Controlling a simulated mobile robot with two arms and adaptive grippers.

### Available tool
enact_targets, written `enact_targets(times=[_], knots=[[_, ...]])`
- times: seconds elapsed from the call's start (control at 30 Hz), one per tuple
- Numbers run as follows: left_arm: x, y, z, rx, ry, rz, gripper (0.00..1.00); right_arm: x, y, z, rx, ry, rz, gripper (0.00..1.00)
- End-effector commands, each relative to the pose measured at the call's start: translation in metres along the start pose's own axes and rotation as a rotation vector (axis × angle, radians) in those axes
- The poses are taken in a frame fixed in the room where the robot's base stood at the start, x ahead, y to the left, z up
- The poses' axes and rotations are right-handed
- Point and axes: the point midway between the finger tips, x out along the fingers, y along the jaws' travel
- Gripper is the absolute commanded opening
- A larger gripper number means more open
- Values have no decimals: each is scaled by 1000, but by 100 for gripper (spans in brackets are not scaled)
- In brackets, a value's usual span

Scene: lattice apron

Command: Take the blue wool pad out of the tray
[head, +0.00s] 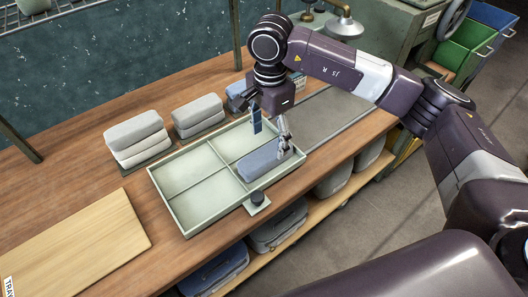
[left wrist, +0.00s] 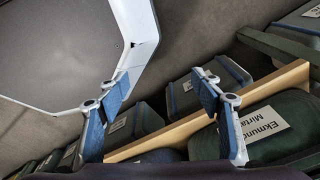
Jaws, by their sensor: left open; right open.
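The pale green tray (head: 183,218) lies on the wooden bench and is split by dividers into compartments. The blue wool pad (head: 262,164) lies in the compartment at the tray's right front; the other compartments that show look empty. My right gripper (head: 270,139) points down over the right end of the tray, its fingers apart above the pad and partly covering it. I cannot tell whether a fingertip touches the pad. My left gripper (left wrist: 160,82) shows only in the left wrist view, open and empty, away from the tray.
Stacks of grey pads (head: 135,135) (head: 198,113) stand behind the tray, with blue pads partly hidden behind my right gripper. A wooden board (head: 80,245) lies at the left. A dark knob (head: 257,197) sits at the tray's front. Labelled bundles (left wrist: 262,130) fill a low shelf.

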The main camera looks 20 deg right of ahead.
Motion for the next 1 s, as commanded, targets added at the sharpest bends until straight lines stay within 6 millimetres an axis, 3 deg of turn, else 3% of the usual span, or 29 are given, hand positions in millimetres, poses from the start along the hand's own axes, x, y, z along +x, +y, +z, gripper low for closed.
enact_targets(times=[0.1,0.23,0.43,0.6,0.7,1.0], knots=[[-10,4,29,0,-42,5,60,11,0,2,0,-2,3,64],[-23,6,42,0,-61,8,60,29,0,8,0,-3,5,64],[-27,4,25,0,-39,5,60,54,-2,9,0,-3,0,64],[-26,1,1,0,-3,2,60,58,-2,9,0,-2,-1,64],[-26,1,0,1,-2,1,60,58,-2,9,0,-2,-1,63],[-26,3,17,1,-26,4,60,58,-2,9,0,-2,-2,30]])
